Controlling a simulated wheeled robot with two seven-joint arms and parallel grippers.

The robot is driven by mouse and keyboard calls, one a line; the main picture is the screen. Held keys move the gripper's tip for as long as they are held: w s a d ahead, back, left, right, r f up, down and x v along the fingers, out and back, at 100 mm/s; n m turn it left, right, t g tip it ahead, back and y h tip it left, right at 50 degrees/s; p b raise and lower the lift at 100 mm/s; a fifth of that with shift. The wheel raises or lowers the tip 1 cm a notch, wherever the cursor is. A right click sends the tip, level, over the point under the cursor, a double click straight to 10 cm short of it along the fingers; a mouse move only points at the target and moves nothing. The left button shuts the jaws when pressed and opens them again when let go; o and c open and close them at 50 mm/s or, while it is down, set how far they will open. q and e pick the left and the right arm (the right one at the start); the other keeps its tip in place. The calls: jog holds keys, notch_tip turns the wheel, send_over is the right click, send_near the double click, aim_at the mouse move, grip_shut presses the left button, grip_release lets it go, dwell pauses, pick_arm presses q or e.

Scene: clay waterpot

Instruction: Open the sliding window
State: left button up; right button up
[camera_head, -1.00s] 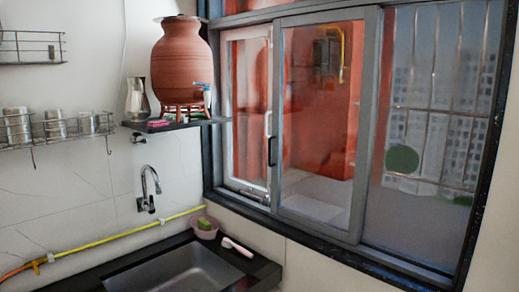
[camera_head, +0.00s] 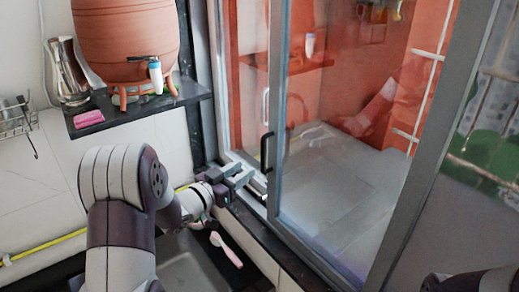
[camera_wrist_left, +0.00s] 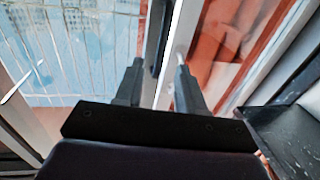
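The sliding window's grey-framed glass pane (camera_head: 345,190) fills the middle of the head view. A black vertical handle (camera_head: 266,152) sits on its left frame post (camera_head: 278,110). My left gripper (camera_head: 244,177) is just left of and slightly below the handle, fingers pointing at the window. In the left wrist view my left gripper (camera_wrist_left: 160,72) has its two fingers apart, and the dark handle (camera_wrist_left: 159,40) shows between and beyond them. I cannot tell whether a finger touches it. My right gripper is not in view; part of my right arm shows at bottom right.
A clay pot (camera_head: 125,40) with a tap stands on a dark wall shelf (camera_head: 140,115) left of the window. Below are a sink (camera_head: 185,268), a pink brush (camera_head: 226,250) and a yellow hose (camera_head: 45,246). The dark sill (camera_head: 270,232) runs below the pane.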

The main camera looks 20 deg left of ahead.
aim_at(262, 156)
pick_arm(q)
jog(key=p+x, duration=0.2)
jog(key=x, duration=0.5)
jog(key=shift+w+r, duration=0.1)
jog(key=shift+r, duration=0.05)
jog(key=shift+w+d, duration=0.1)
jog(key=shift+w, duration=0.3)
jog(key=shift+w+f, duration=0.15)
jog(key=shift+f, duration=0.1)
jog(key=c, duration=0.4)
grip_shut()
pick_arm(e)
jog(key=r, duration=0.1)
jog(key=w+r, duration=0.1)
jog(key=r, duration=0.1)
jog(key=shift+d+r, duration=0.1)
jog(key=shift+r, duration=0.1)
